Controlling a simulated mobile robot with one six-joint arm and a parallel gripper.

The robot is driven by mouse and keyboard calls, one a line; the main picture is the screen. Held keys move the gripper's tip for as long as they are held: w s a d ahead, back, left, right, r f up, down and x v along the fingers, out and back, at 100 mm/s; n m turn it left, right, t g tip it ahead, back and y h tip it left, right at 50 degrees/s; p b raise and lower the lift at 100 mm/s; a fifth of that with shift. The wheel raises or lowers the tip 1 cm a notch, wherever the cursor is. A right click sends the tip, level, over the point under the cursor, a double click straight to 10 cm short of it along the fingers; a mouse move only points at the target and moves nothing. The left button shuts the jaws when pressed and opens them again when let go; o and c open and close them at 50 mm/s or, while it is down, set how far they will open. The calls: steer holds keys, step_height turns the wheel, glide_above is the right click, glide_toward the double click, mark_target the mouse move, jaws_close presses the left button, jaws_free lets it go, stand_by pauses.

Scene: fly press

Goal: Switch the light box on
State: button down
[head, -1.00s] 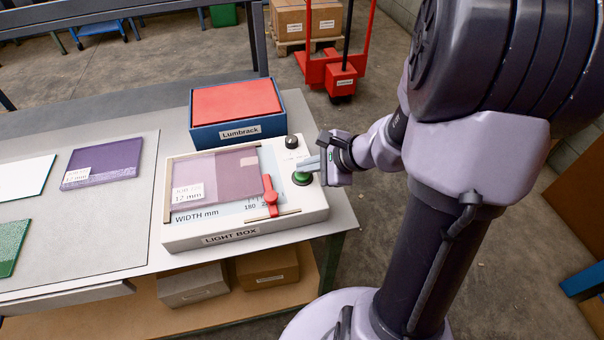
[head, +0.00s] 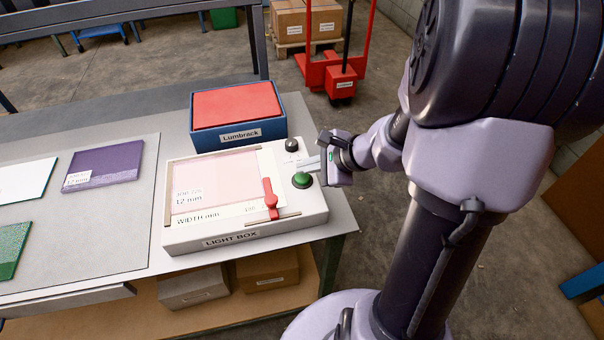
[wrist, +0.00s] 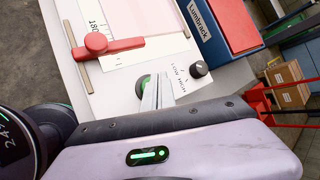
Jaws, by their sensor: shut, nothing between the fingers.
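The light box (head: 215,242) stands on the table, its screen (head: 215,180) glowing bright pale pink under a labelled sheet. Its green round button (head: 302,180) is at the right side of the top, with a black knob (head: 292,145) behind it. My gripper (head: 303,164) is shut and empty, its fingertips close by the green button. In the wrist view the fingers (wrist: 158,92) partly cover the green button (wrist: 142,86), so I cannot tell whether they touch it. The knob (wrist: 199,69), marked LOW and HIGH, is to the right of the fingers.
A red slider (head: 269,199) sits on the light box's front right. A blue Lumbrack box (head: 239,133) with a red top stands behind it. Purple (head: 104,163), white and green sheets lie on the mat at left. A red pallet truck (head: 340,82) stands on the floor behind.

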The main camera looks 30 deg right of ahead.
mark_target(306, 178)
step_height(306, 178, up, 6)
steer(key=p, duration=0.4)
steer(key=shift+p, duration=0.4)
steer(key=s+a+r+n+g, duration=0.1)
steer(key=s+a+r+n, duration=0.1)
steer(key=a+r+n, duration=0.45)
steer(key=s+a+r+n+h, duration=0.1)
steer(key=s+a+r+n, duration=0.1)
steer(key=s+a+n, duration=0.3)
steer(key=s+a+r+n+g+h, duration=0.1)
steer(key=s+a+r+n, duration=0.2)
steer(key=s, duration=0.6)
steer(key=a+n, duration=0.2)
steer(key=n, duration=0.1)
steer(key=shift+s+a+r, duration=0.15)
stand_by(0.4)
